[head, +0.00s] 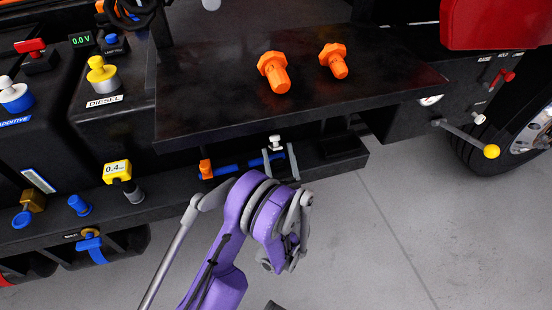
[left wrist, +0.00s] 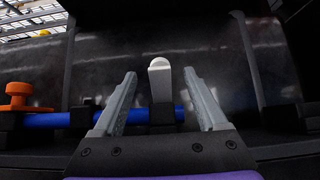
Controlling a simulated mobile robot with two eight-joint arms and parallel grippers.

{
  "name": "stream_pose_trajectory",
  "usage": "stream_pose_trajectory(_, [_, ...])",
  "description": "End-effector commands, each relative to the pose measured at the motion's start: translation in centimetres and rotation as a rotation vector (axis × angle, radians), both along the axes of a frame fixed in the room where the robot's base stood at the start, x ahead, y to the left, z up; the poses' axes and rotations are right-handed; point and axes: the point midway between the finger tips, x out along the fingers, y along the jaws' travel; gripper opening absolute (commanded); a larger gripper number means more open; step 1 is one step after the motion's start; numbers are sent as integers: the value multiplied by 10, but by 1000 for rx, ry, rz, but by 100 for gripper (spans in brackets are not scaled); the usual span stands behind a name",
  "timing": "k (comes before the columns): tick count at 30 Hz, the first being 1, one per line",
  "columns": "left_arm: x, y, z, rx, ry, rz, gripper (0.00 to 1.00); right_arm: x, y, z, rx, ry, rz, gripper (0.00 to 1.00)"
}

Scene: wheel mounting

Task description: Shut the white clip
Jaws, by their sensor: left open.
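The white clip (head: 275,141) stands at the blue bar (head: 228,169) on the dark ledge under the shelf. In the left wrist view the clip (left wrist: 160,90) is a pale upright tab with a rounded top, behind the blue bar (left wrist: 60,119). My left gripper (head: 280,158) is open at the bar. In the left wrist view its two grey fingers (left wrist: 160,82) stand on either side of the clip, with a visible gap on each side. Whether the fingers reach the clip in depth is hard to tell. My right gripper is not in view.
The dark shelf (head: 200,121) overhangs the bar and carries two orange bolts (head: 275,75). An orange knob (left wrist: 17,98) sits left of the bar. A lever with a yellow ball (head: 491,151) is at the right. The grey floor (head: 400,235) is clear.

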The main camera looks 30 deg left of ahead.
Motion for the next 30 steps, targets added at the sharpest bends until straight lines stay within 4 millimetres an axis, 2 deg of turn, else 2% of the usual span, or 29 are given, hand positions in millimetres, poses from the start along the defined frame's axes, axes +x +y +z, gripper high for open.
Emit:
stream_pose_trajectory(7, [-3,-3,2,-1,0,-1,75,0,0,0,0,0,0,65])
stream_pose_trajectory(30, [-45,-53,30,0,0,0,75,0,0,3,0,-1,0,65])
